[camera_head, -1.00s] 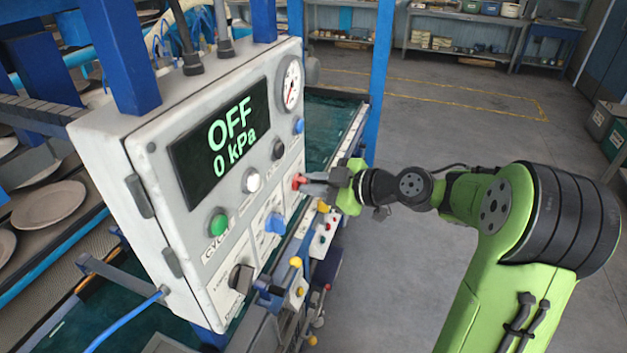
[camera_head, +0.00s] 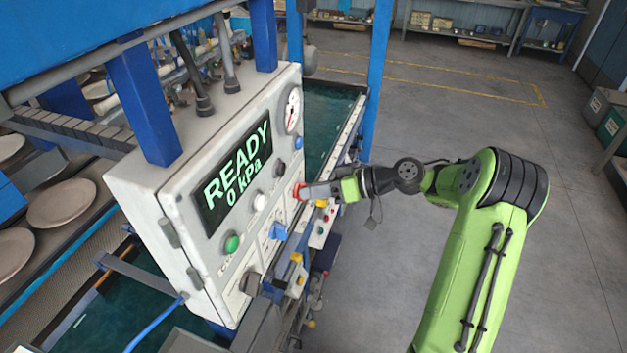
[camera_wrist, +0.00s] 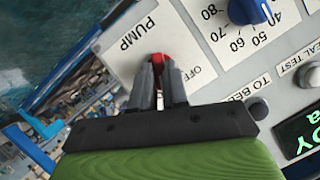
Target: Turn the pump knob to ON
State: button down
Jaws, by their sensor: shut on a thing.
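The pump knob (camera_wrist: 157,58) is red and sits on a white label marked PUMP, with OFF printed beside it, in the wrist view. In the head view the red knob (camera_head: 297,191) is at the right edge of the control panel (camera_head: 150,212). My gripper (camera_wrist: 159,70) is shut on the knob, one finger on each side. The fingers cover much of it, and any ON mark is hidden. In the head view my gripper (camera_head: 305,191) reaches the panel from the right. The display (camera_head: 236,172) reads READY and 0 kPa.
A blue dial (camera_wrist: 250,10) and a dark button (camera_wrist: 257,108) are close to my gripper. A green button (camera_head: 232,243), a blue knob (camera_head: 279,231) and a gauge (camera_head: 292,110) are on the panel. Open floor (camera_head: 440,120) lies to the right.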

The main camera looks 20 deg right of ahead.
jog(key=shift+w+d+m+g+y+p, duration=0.1)
jog(key=shift+m+g+y+p, duration=0.5)
jog(key=shift+m+p, duration=0.7)
jog(key=shift+f, duration=0.15)
jog(key=c, duration=1.1)
grip_release()
jog(key=shift+c, duration=0.2)
jog(key=shift+d, duration=0.1)
jog(key=p+v, duration=0.1)
jog(key=v, duration=1.4)
jog(key=shift+d, duration=0.3)
